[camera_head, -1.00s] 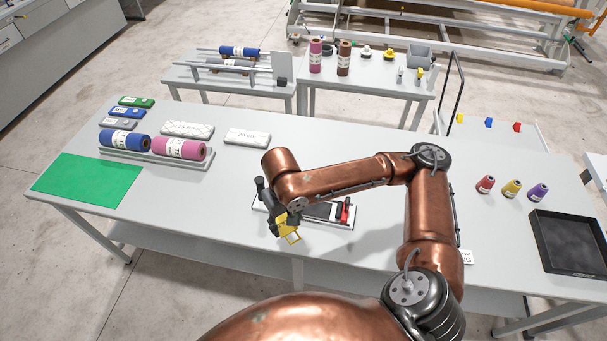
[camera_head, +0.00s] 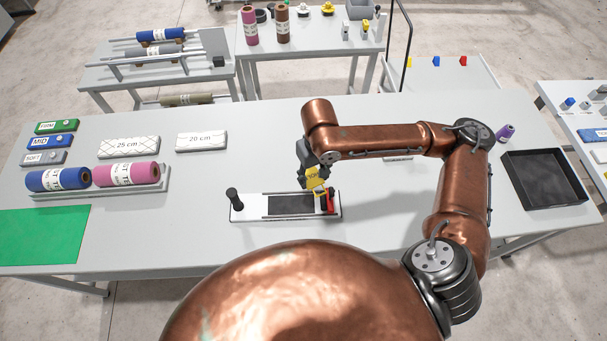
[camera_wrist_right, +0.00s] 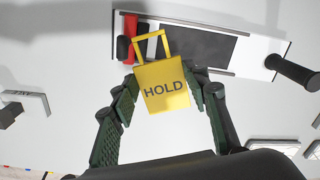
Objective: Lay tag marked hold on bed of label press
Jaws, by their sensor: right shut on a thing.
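The yellow tag (camera_wrist_right: 163,86) reads HOLD in the right wrist view and has an open loop at one end. My right gripper (camera_wrist_right: 163,92) is shut on its two sides. The tag also shows in the head view (camera_head: 316,180), hanging from my right gripper (camera_head: 313,172) over the right end of the label press. The label press (camera_head: 245,212) has a white base, a dark bed (camera_head: 290,205) between rails, a black knob post at the left and a red part (camera_head: 329,201) at the right. The gap between tag and press cannot be told. My left gripper is not in view.
A green mat (camera_head: 42,236) and fabric rolls on a rack (camera_head: 160,184) lie left on the table (camera_head: 200,250). Two white blocks (camera_head: 130,147) lie behind. A black tray (camera_head: 543,180) stands right. The table around the press is mostly clear.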

